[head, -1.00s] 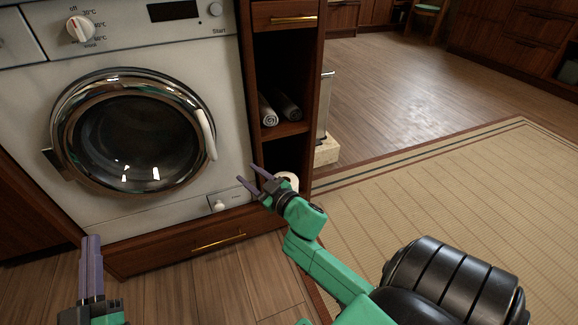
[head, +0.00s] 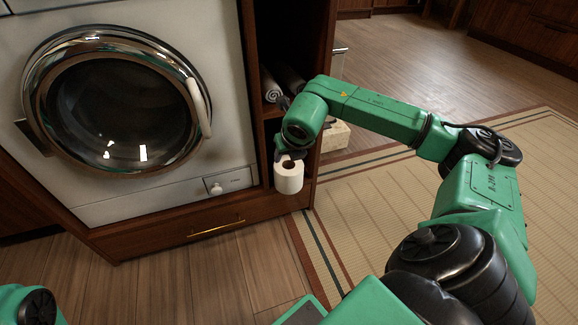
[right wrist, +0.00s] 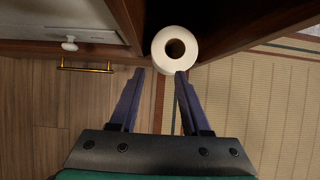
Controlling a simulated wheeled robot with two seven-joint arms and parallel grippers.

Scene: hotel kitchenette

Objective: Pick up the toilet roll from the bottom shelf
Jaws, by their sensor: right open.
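The white toilet roll (head: 289,179) stands upright at the open front of the bottom shelf, under my right gripper. In the right wrist view, the roll (right wrist: 161,50) is seen from above with its dark core hole showing. My right gripper (right wrist: 160,73) is open, with two purple fingers pointing toward the roll. In that view the roll lies just beyond the fingertips and a little right of the middle between them. Nothing is held. In the head view the right fingers are mostly hidden by the wrist. My left gripper is out of view; only part of its arm shows.
The washing machine (head: 226,165) stands left of the shelf, with a gold-handled drawer (head: 180,234) below. Rolled dark and grey towels (head: 271,86) lie on the shelf above. The cabinet's side panel borders the right.

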